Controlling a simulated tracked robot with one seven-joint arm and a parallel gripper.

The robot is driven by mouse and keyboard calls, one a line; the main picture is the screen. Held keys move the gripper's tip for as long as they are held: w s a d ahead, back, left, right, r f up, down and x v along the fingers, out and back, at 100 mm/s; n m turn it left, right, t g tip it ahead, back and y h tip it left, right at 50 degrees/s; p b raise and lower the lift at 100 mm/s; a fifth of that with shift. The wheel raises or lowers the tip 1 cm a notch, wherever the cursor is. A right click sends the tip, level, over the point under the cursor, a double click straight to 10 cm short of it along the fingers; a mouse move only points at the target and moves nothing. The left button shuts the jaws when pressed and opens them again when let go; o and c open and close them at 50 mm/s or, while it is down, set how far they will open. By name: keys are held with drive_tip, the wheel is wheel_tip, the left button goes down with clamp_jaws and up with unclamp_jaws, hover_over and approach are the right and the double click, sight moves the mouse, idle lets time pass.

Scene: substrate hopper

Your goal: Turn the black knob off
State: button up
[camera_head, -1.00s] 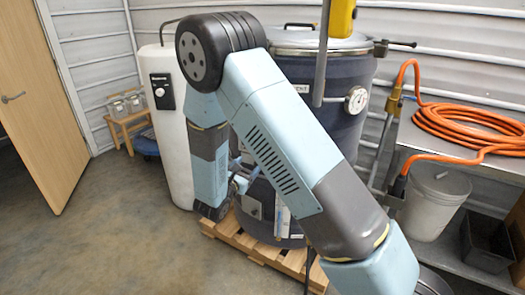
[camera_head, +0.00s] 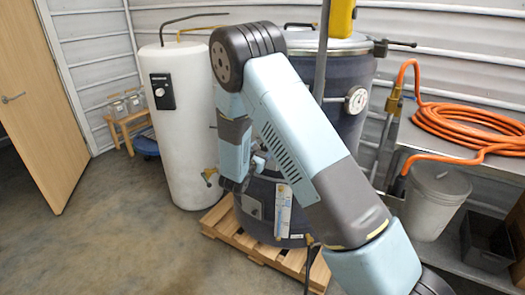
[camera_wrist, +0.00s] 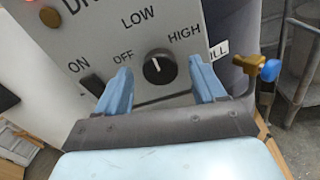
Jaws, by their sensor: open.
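The black knob (camera_wrist: 160,66) is on a grey control panel (camera_wrist: 215,22) in the wrist view, with a white line on its face. LOW is printed above it, HIGH to its upper right and OFF to its left. My gripper (camera_wrist: 161,72) is open, with one light blue finger on each side of the knob in the picture. I see a gap between knob and fingers, but cannot tell how far the fingertips are from the panel. In the head view my arm hides this panel and knob.
A black rocker switch (camera_wrist: 93,86) is left of the knob, and a brass valve (camera_wrist: 250,65) right of the panel. In the head view, a white tank (camera_head: 185,150) stands left of the dark hopper (camera_head: 345,125) on a wooden pallet (camera_head: 245,242). Open floor lies front left.

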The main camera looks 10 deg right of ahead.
drive_tip(key=shift+w+d, duration=0.2)
drive_tip(key=shift+w, duration=0.15)
drive_tip(key=c, duration=1.1)
